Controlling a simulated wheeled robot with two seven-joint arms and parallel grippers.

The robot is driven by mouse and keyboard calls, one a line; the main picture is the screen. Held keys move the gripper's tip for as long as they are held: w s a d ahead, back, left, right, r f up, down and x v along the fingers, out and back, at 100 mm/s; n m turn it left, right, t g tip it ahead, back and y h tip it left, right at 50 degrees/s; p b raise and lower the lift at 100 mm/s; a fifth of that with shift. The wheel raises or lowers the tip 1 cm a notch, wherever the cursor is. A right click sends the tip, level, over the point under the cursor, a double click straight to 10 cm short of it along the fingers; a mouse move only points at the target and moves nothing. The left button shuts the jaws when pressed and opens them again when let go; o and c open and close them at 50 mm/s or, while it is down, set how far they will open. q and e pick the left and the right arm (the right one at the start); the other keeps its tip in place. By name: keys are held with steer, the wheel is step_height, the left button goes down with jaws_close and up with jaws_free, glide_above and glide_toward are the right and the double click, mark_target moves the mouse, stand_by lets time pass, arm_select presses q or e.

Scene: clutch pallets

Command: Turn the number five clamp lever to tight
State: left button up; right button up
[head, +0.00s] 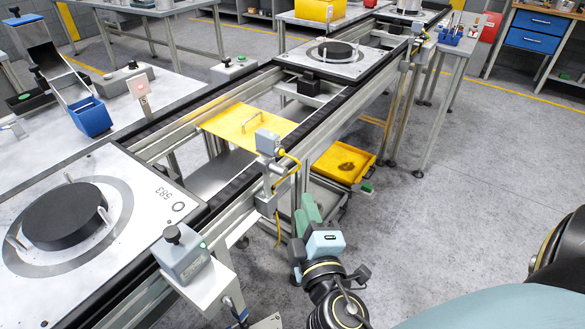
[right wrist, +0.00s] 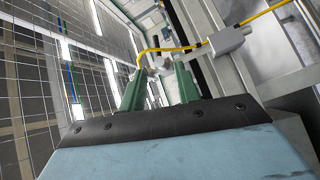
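I cannot make out a number five or a lever position on any clamp here. A metal post with a clamp-like fitting (head: 266,186) stands at the conveyor's near side, under a grey sensor box (head: 268,141) with a yellow cable. My right gripper (head: 308,208) is just right of this post in the head view, its green fingers pointing up. In the right wrist view the fingers (right wrist: 160,82) stand apart with a gap between them. A small pale metal fitting (right wrist: 160,66) shows near the tips; I cannot tell whether they touch it. My left gripper is out of view.
A pallet with a black disc (head: 64,214) lies on the conveyor at the left. A box with a black knob (head: 181,254) stands beside it. A yellow tray (head: 343,163) is behind my gripper. The floor at right (head: 460,180) is clear.

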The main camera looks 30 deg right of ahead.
mark_target(292, 164)
steer(key=p+x, duration=0.1)
steer(key=x, duration=0.8)
steer(key=p+x, duration=0.1)
steer(key=x, duration=0.3)
steer(key=shift+w+d+r+p, duration=0.1)
steer(key=shift+d+r+p, duration=0.05)
steer(key=shift+r+p, duration=0.15)
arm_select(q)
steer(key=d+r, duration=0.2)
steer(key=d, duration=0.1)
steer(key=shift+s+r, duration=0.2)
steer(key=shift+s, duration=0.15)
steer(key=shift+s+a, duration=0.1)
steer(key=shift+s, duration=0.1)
arm_select(e)
jaws_close()
